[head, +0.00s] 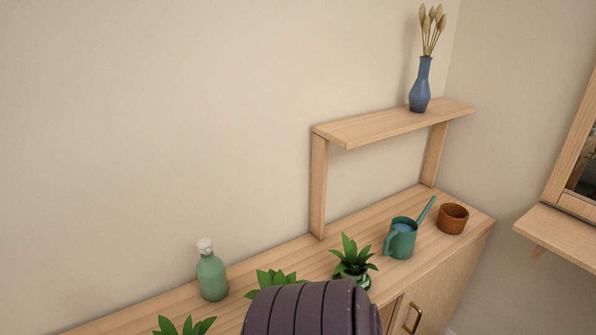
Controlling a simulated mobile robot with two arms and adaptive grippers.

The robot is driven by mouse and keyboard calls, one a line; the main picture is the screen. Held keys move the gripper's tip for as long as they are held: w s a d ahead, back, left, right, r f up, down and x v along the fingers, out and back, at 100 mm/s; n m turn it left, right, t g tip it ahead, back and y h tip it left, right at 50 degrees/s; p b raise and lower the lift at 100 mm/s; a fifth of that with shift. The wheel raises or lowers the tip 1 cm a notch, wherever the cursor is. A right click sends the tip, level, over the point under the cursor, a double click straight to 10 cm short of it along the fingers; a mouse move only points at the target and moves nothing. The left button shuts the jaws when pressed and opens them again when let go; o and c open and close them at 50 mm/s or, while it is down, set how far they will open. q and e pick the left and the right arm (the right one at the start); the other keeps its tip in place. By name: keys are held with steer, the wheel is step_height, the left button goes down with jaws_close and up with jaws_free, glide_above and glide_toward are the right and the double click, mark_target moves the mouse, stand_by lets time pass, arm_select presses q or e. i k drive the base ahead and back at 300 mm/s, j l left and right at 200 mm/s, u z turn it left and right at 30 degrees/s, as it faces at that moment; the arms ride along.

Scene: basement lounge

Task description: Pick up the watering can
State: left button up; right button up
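The watering can (403,240) is green with a side handle on its left and a long spout rising up to the right. It stands upright on the light wooden cabinet (310,260), with blue showing in its open top. It is in the right half of the head view, between a potted plant and a brown pot. Neither of my grippers shows in this view.
The brown pot (453,218) stands right of the can, a potted plant (353,262) left of it. A green bottle (212,276) is farther left. A raised shelf (385,124) holds a blue vase (420,88). A dark ribbed rounded shape (310,308) blocks the bottom middle.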

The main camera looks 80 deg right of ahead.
mark_target(400, 243)
steer(key=j+z, duration=0.1)
steer(key=z, duration=3.3)
